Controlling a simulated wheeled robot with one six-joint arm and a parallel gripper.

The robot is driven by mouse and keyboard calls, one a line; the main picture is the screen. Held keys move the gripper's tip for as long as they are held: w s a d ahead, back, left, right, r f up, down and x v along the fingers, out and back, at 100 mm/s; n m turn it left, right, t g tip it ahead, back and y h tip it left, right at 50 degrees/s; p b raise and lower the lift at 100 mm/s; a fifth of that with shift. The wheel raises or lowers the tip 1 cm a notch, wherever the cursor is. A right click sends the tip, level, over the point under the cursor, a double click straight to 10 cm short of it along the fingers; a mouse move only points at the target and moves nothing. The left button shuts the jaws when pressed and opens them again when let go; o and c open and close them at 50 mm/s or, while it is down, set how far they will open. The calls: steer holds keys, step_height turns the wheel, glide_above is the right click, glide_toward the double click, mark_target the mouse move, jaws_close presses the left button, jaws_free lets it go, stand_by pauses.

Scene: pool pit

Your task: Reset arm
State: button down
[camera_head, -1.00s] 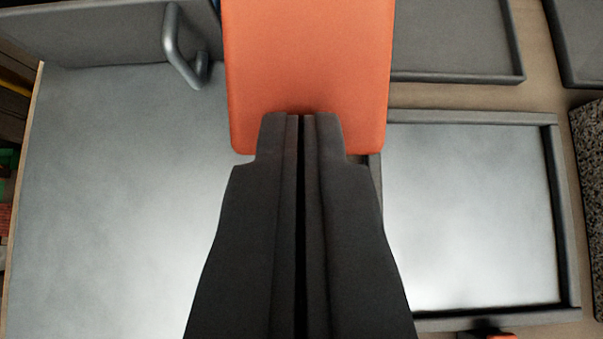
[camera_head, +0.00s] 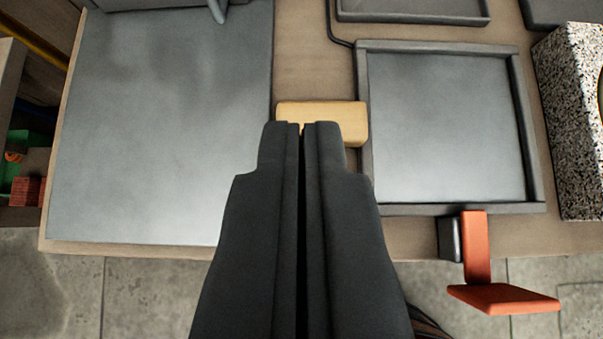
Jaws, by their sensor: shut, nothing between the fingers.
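My gripper (camera_head: 303,124) is in the middle of the view, with its two dark fingers together and nothing between them. Its tips appear over the wooden table top, in front of a small pale wooden block (camera_head: 333,115). The fingers hide the lower left part of the block. I cannot tell how high the tips are above it.
A grey metal plate (camera_head: 160,130) covers the left of the table. A grey-rimmed tray (camera_head: 532,150) lies to the right, with another tray (camera_head: 415,18) behind. A speckled block (camera_head: 570,120) stands far right. An orange bracket (camera_head: 475,245) sticks out at the front edge.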

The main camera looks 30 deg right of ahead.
steer(key=s+a+r+n+t+y, duration=0.2)
steer(key=s+a+r+n+t, duration=0.1)
steer(key=s+a+r, duration=0.4)
steer(key=s+a+r+n+t+y, duration=0.3)
steer(key=s+a+r+t, duration=0.3)
steer(key=s+r, duration=0.4)
steer(key=shift+s+a+r+n, duration=0.2)
steer(key=shift+s+a+n, duration=0.2)
steer(key=shift+s+a, duration=0.5)
steer(key=shift+s+d, duration=0.1)
steer(key=shift+d, duration=0.1)
